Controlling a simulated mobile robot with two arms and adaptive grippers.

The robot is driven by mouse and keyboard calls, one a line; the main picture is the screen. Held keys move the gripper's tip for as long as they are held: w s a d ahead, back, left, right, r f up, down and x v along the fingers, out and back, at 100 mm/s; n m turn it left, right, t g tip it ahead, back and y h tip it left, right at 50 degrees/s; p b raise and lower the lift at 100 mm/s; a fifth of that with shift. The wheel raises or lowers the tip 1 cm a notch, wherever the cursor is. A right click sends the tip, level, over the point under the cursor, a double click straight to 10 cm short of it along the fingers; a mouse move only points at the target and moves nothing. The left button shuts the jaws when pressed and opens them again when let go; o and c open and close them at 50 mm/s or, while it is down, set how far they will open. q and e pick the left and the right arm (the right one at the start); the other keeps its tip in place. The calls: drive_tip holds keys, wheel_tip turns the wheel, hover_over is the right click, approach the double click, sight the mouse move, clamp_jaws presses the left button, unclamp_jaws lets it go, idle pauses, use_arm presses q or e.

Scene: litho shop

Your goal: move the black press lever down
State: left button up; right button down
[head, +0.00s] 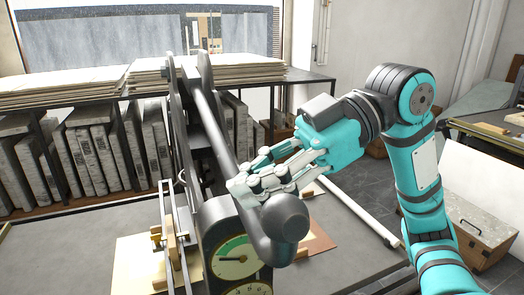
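The black press lever (209,113) is a long dark bar that slopes from the top of the press down toward me and ends in a thick rounded knob (284,217). The dark press frame (182,135) stands behind and left of it. My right gripper (250,184), with pale jointed fingers and a teal hand, reaches in from the right. Its fingers lie across the lever just above the knob and hide part of the bar. Whether they are closed around it or only rest against it cannot be told. My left gripper is not in view.
A round gauge (234,258) with a green band sits below the lever. The press stands on a grey table (90,250). A rack of stone slabs (98,160) with stacked sheets (62,86) is behind. A wooden chest (478,228) stands on the floor at right.

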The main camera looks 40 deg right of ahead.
wheel_tip(320, 180, up, 2)
drive_tip(key=shift+a+r+p, duration=0.15)
drive_tip(key=shift+p, duration=0.5)
drive_tip(key=shift+s+r, duration=0.25)
drive_tip(key=shift+s, duration=0.05)
use_arm(q)
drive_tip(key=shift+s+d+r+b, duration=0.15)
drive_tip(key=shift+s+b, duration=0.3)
drive_tip(key=shift+b, duration=0.6)
use_arm(e)
drive_tip(key=v, duration=0.9)
drive_tip(key=shift+d, duration=0.3)
drive_tip(key=shift+r, duration=0.1)
